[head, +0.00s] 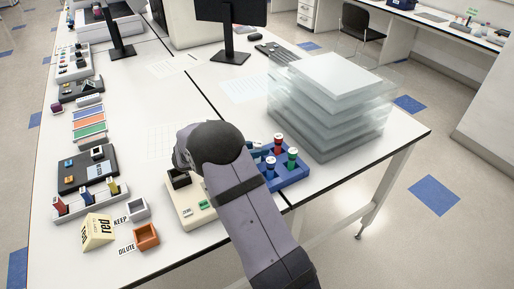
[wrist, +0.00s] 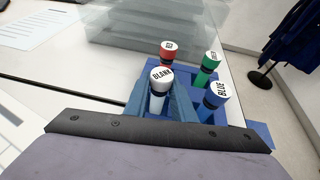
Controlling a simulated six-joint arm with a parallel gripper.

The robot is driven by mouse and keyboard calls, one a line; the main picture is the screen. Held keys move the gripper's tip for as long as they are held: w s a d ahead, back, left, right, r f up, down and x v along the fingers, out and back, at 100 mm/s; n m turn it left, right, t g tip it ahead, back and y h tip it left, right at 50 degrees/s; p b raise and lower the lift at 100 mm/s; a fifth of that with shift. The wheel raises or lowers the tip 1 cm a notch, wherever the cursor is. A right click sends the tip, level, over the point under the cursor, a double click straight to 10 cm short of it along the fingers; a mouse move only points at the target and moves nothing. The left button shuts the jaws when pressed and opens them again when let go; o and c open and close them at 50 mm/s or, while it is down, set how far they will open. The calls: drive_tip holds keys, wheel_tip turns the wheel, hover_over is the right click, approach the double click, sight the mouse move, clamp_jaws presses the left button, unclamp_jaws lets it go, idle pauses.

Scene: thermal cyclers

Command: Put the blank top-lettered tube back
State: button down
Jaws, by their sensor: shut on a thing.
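The white tube with BLANK lettered on its cap (wrist: 160,78) is upright between the two blue fingers of my gripper (wrist: 158,98), which is shut on it. The blue rack (head: 296,178) holds a red tube (wrist: 168,52), a green tube (wrist: 208,66) and a blue tube (wrist: 216,94). The held tube is over or in the rack's near-left corner in the wrist view; its lower end is hidden, so I cannot tell whether it is seated. In the head view my arm hides the held tube.
A stack of translucent plates (head: 330,100) stands close behind and right of the rack. A beige device (head: 185,205) is left of my arm. An orange open box (head: 146,236) and a grey open box (head: 137,209) sit at the front left. The table edge is close in front of the rack.

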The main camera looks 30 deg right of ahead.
drive_tip(key=shift+f, duration=0.15)
drive_tip(key=c, duration=1.5)
unclamp_jaws()
drive_tip(key=shift+r, duration=0.2)
drive_tip(key=shift+a, duration=0.35)
drive_tip(key=b+v, duration=0.3)
drive_tip(key=v, duration=0.8)
drive_tip(key=shift+a+r+b, duration=0.1)
drive_tip(key=shift+r+b, duration=0.05)
drive_tip(key=shift+b, duration=0.2)
drive_tip(key=shift+s, duration=0.1)
